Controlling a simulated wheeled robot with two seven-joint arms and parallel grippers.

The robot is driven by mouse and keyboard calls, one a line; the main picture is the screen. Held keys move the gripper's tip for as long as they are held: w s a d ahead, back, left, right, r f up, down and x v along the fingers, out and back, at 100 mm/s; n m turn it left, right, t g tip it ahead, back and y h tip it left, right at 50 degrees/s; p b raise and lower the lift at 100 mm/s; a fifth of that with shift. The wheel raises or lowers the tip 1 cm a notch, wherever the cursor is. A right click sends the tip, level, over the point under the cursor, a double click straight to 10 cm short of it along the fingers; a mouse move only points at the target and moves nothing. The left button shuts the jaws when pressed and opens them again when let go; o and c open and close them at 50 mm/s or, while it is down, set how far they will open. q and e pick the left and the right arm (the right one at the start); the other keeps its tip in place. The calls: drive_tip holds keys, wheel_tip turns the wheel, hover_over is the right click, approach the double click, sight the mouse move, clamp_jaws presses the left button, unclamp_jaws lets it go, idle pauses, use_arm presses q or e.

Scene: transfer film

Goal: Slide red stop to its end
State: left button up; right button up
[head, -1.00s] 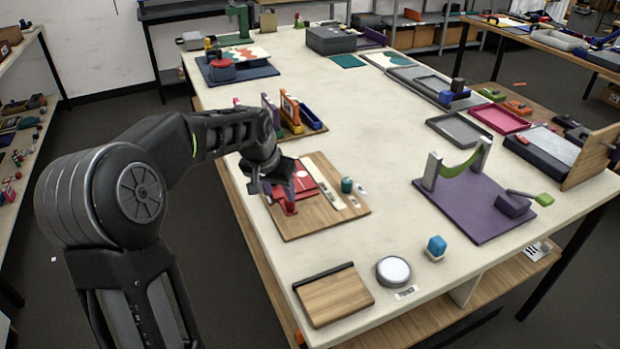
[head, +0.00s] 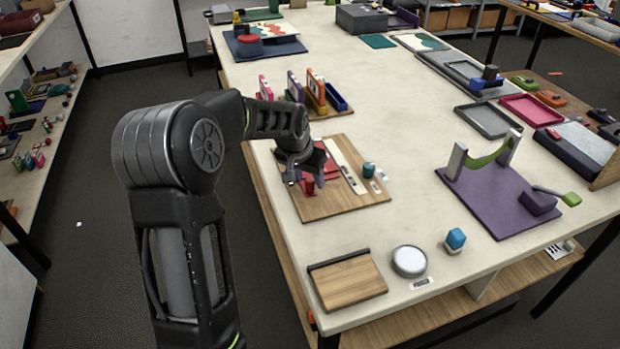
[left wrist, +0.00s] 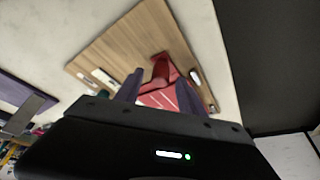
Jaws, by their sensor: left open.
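The red stop (head: 308,184) stands on a wooden board (head: 340,204) near the table's left edge, in front of a red plate (head: 329,172). In the left wrist view the red stop (left wrist: 160,70) shows between the two fingers, with the striped red plate (left wrist: 160,98) below it. My left gripper (head: 306,178) is open over the board, its fingers on either side of the red stop. I cannot tell whether a finger touches it. My right gripper is not in view.
A pale strip (head: 346,164) and a teal cylinder (head: 368,170) are right of the red parts. Upright coloured holders (head: 316,92) stand behind the board. A small wooden tray (head: 347,282) and a white round disc (head: 409,261) lie in front. The table between board and purple mat (head: 497,206) is clear.

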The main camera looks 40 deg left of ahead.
use_arm(q)
drive_tip(key=shift+x, duration=1.15)
